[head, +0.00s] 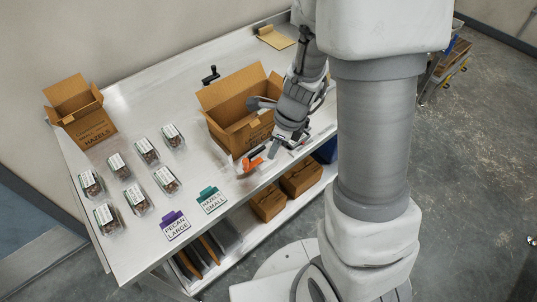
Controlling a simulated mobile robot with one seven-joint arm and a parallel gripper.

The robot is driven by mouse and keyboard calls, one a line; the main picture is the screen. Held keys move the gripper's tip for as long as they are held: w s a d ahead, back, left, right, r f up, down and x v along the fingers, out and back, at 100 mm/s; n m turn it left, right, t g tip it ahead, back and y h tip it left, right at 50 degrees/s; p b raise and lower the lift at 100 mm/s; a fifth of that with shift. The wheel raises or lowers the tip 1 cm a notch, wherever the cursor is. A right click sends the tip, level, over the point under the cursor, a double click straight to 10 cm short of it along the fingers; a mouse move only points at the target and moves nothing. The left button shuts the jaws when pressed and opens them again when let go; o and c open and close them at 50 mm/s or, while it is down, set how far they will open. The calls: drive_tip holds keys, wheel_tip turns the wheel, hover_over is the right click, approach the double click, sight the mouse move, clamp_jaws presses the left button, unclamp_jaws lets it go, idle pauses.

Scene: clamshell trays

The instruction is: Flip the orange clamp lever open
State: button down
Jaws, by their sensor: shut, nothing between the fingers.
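The orange clamp lever (250,163) is at the front edge of the table, below the large open box in the picture. My gripper (272,152) is just up and right of it, shut, with nothing seen in it. The fingertips are very close to the orange part; I cannot tell whether they touch it. My gripper and wrist hide some of the table edge and whatever lies behind them. Whether the lever is up or down is too small to tell.
An open cardboard box (232,103) stands right behind my gripper, and another (83,118) at the left. Several clamshell trays (138,199) fill the left of the table (150,90). Purple (175,225) and green (211,199) label cards stand near the front edge. Boxes (268,203) sit on the shelf below.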

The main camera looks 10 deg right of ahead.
drive_tip(key=shift+v, duration=1.15)
drive_tip(key=s+r+n+t, duration=0.1)
drive_tip(key=s+r+n, duration=0.3)
drive_tip(key=r+n, duration=0.3)
drive_tip(key=s+r+n+t+h, duration=0.1)
drive_tip(key=s+r+n, duration=0.3)
drive_tip(key=r+n, duration=0.3)
drive_tip(key=s+r+n+t+h, duration=0.1)
drive_tip(key=s+r+n+t, duration=0.1)
drive_tip(key=s+r+n, duration=0.3)
drive_tip(key=shift+d+r+n, duration=0.15)
drive_tip(key=shift+r+n, duration=1.3)
drive_tip(key=shift+n, duration=1.35)
